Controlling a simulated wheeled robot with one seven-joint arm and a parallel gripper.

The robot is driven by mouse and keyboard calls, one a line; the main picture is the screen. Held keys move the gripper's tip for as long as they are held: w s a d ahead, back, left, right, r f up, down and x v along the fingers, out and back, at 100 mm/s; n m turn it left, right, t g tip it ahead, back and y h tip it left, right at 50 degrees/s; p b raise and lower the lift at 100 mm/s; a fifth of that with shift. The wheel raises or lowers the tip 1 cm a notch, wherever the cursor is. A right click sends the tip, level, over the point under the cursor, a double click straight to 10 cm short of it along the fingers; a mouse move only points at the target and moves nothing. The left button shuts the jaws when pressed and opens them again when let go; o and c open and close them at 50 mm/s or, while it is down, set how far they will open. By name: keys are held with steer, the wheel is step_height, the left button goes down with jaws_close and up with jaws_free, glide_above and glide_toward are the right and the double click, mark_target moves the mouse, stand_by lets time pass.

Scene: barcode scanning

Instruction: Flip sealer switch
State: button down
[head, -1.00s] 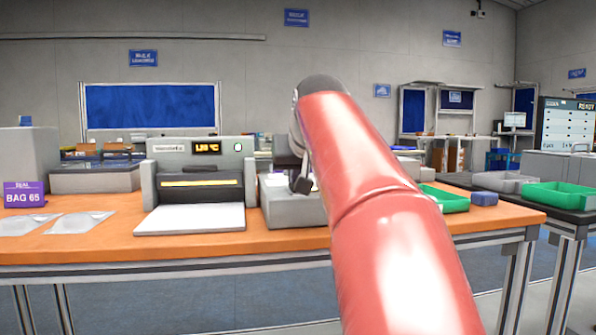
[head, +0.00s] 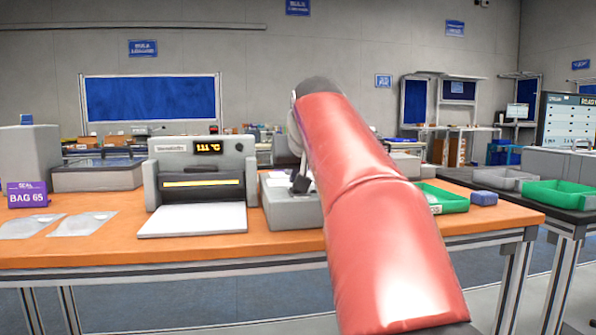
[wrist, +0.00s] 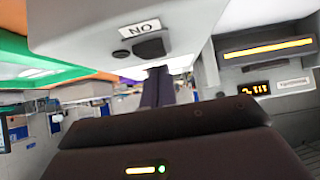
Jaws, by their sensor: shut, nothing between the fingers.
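The sealer (head: 197,148) is a grey machine with a lit display, a glowing yellow bar and a white front plate; it also shows upside down in the wrist view (wrist: 230,50). A grey box (head: 290,209) stands just right of it. In the wrist view, this box (wrist: 85,35) carries an inverted ON label (wrist: 140,28) and a dark switch (wrist: 150,48). My gripper (head: 300,185) is at the box, partly hidden by my red arm. Its dark fingers (wrist: 158,76) are shut and empty, close to the switch. I cannot tell whether they touch it.
The orange table (head: 110,250) holds clear bags (head: 82,223) and a purple BAG 65 sign (head: 27,194) at left. A green tray (head: 441,199) and blue block (head: 484,198) are at right. Another green tray (head: 559,194) sits on the dark side table.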

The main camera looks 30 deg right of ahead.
stand_by(0.3)
steer(key=r+p, duration=0.5)
steer(key=shift+w+d+r, duration=0.1)
steer(key=shift+w, duration=0.25)
steer(key=r+v, duration=0.1)
steer(key=v, duration=0.8)
steer(key=shift+w, duration=0.4)
steer(key=shift+f, duration=0.1)
steer(key=s+a+f+n+g+y, duration=0.1)
steer(key=s+a+f, duration=0.3)
steer(key=f, duration=0.9)
steer(key=s+a+f+n+g+y, duration=0.1)
steer(key=s+a+f, duration=0.4)
steer(key=s+f, duration=0.5)
steer(key=s+a+f+n+g, duration=0.1)
steer(key=s+a+f, duration=0.3)
steer(key=f, duration=1.2)
steer(key=s+g, duration=0.1)
steer(key=s, duration=0.2)
steer(key=shift+s+a+y, duration=0.2)
steer(key=shift+s+y, duration=0.05)
steer(key=shift+y, duration=0.15)
